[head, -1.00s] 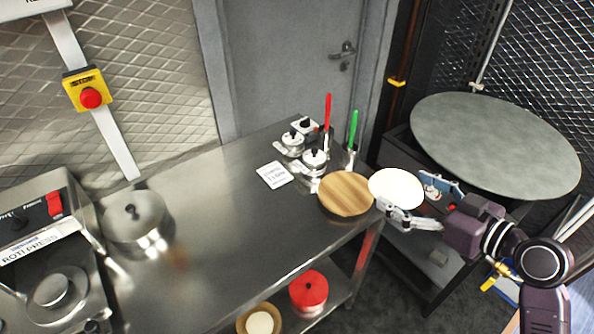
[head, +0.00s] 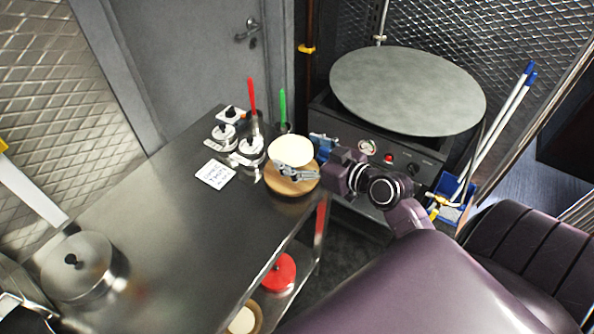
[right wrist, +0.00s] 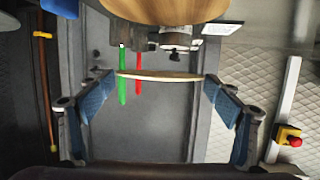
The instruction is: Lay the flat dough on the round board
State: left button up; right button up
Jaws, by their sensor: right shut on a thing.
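The flat dough (head: 288,149) is a pale, thin disc. My right gripper (head: 306,155) is shut on it, with the fingers at opposite edges. In the head view the dough overlaps the far part of the round wooden board (head: 293,185), which lies at the counter's right end. In the right wrist view the dough (right wrist: 160,76) shows edge-on between the blue finger pads, and the board (right wrist: 165,8) shows at the top edge with a gap between them.
Small lidded pots (head: 250,148), a white card (head: 215,174) and upright red (head: 252,97) and green (head: 283,106) handles stand near the board. A large round grey plate (head: 408,90) is at the back right. The counter's middle (head: 170,225) is clear.

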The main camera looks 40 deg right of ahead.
notch_tip(320, 180, down, 4)
jog(key=shift+r, duration=0.2)
notch_tip(320, 180, down, 4)
jog(key=shift+f+b, duration=0.15)
jog(key=shift+b, duration=0.15)
pick_arm(q)
jog(key=shift+w+a+f, duration=0.2)
jog(key=shift+a+f, duration=0.1)
jog(key=shift+a, duration=0.1)
jog(key=shift+f, duration=0.1)
pick_arm(e)
jog(key=shift+f, duration=0.1)
